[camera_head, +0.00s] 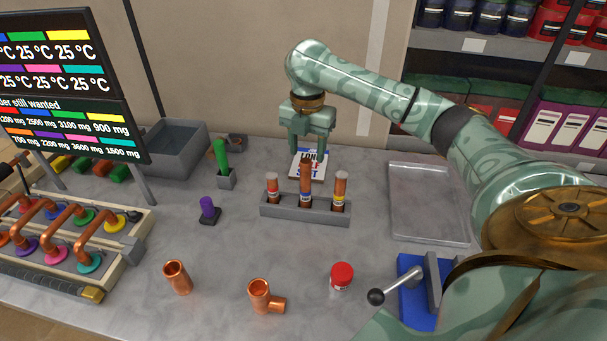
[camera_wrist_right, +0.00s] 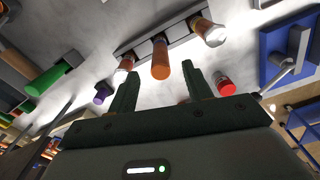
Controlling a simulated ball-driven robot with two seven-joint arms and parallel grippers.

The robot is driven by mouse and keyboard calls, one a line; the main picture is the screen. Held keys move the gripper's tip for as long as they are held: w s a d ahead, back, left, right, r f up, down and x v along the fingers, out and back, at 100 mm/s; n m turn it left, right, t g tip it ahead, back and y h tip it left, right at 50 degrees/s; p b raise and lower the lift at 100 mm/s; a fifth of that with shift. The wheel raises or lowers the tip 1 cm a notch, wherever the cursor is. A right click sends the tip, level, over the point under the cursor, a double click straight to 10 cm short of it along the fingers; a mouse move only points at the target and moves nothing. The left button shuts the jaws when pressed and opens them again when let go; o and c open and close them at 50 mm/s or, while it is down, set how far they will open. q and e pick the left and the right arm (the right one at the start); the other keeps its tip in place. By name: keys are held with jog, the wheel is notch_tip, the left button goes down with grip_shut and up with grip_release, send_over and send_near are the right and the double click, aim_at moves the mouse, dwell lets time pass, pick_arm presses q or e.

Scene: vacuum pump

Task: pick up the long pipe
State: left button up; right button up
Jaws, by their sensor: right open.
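A tall copper-coloured tube (camera_head: 306,180) stands upright in the middle slot of a grey rack (camera_head: 330,213); it looks like the long pipe. It also shows in the right wrist view (camera_wrist_right: 160,58), just past and between the fingertips. My right gripper (camera_head: 308,150) is open and empty, fingers pointing down, above and behind the rack. Its fingers also show in the wrist view (camera_wrist_right: 164,85), apart from the tube. A copper tee piece (camera_head: 262,296) stands at the front middle. My left gripper is not in view.
Two labelled tubes (camera_head: 272,187) (camera_head: 340,190) flank the tall one. A printed card (camera_head: 310,165) lies behind the rack. A red-capped jar (camera_head: 341,277) and a blue-based lever device (camera_head: 412,287) stand at front right. A clear tray (camera_head: 425,210) lies right.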

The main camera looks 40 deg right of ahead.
aim_at(306, 173)
notch_tip(306, 173, down, 3)
jog(key=shift+r+b, duration=0.15)
jog(key=shift+b, duration=0.25)
jog(key=f+b, duration=0.2)
jog(key=f, duration=0.1)
jog(key=f+b, duration=0.1)
jog(key=f, duration=0.1)
jog(key=shift+a+f, duration=0.1)
jog(key=shift+a, duration=0.15)
jog(key=shift+s+r, duration=0.1)
jog(key=shift+r, duration=0.1)
grip_shut()
